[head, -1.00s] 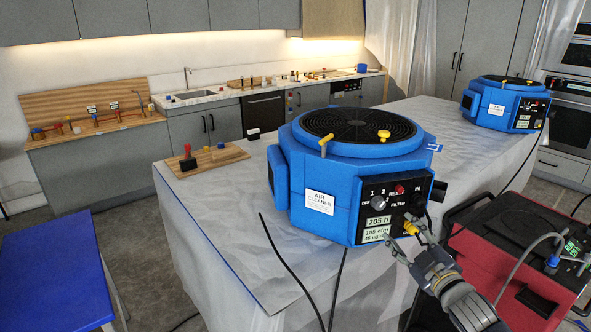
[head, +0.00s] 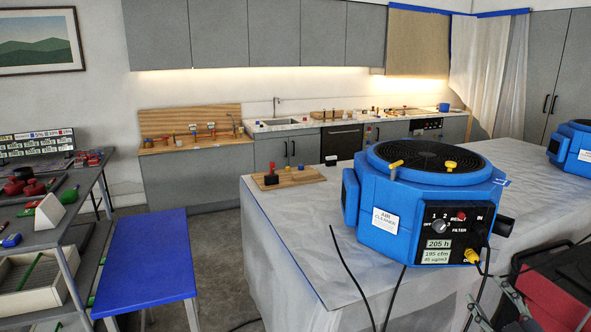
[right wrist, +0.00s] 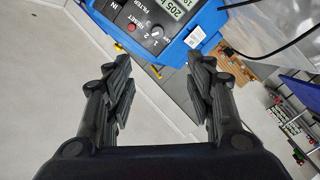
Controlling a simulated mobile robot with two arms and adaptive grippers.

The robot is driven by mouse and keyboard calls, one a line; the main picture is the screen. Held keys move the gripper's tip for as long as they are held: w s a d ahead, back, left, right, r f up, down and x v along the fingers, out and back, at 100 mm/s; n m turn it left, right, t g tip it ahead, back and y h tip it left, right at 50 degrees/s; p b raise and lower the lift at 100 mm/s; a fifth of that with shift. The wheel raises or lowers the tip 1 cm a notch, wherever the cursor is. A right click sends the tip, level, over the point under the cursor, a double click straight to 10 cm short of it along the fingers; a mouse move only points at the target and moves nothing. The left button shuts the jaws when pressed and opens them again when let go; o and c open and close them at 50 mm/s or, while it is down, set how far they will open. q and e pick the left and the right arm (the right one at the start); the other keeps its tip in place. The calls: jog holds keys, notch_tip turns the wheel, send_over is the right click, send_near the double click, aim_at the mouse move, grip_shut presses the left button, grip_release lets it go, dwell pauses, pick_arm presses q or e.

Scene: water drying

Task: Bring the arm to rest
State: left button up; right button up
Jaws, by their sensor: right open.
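My right gripper (head: 490,296) is at the lower right of the head view, partly cut off by the frame edge, below and in front of the blue air cleaner (head: 375,245). In the right wrist view its two dark fingers (right wrist: 160,78) are spread apart with nothing between them. The air cleaner's control panel (right wrist: 150,22) shows upside down beyond the fingertips, apart from them. A yellow plug (head: 471,256) sits at the panel's lower right with a dark cable by it. My left gripper is not in view.
The air cleaner stands on a sheet-covered island (head: 290,225) with a wooden board (head: 300,179). A red case (head: 560,300) is near my gripper at lower right. A blue-topped table (head: 145,255) and a loaded shelf (head: 60,235) stand left. Grey floor lies between.

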jog(key=s+a+f+m+g, duration=0.25)
jog(key=s+a+f, duration=0.25)
jog(key=f, duration=0.3)
jog(key=s+a+f+m+g, duration=0.1)
jog(key=s+a+f+g, duration=0.35)
jog(key=f, duration=0.35)
jog(key=s+a+f+m+g, duration=0.1)
jog(key=s+a+f+g, duration=0.1)
jog(key=s+a, duration=0.35)
jog(key=s+a+f+m+g+y, duration=0.1)
jog(key=s+a+f+g, duration=0.15)
jog(key=s, duration=0.55)
jog(key=s+a+f+m+g, duration=0.1)
jog(key=s+a+g, duration=0.25)
jog(key=s, duration=0.35)
notch_tip(320, 180, down, 28)
jog(key=s+b, duration=0.2)
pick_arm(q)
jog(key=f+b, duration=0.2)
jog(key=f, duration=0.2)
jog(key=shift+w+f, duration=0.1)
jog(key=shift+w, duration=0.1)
pick_arm(e)
jog(key=s+d+f+g, duration=0.1)
jog(key=s+d+f, duration=0.1)
jog(key=s+f, duration=1.5)
jog(key=shift+d+f+g, duration=0.25)
jog(key=shift+f+g, duration=0.15)
jog(key=shift+f, duration=0.5)
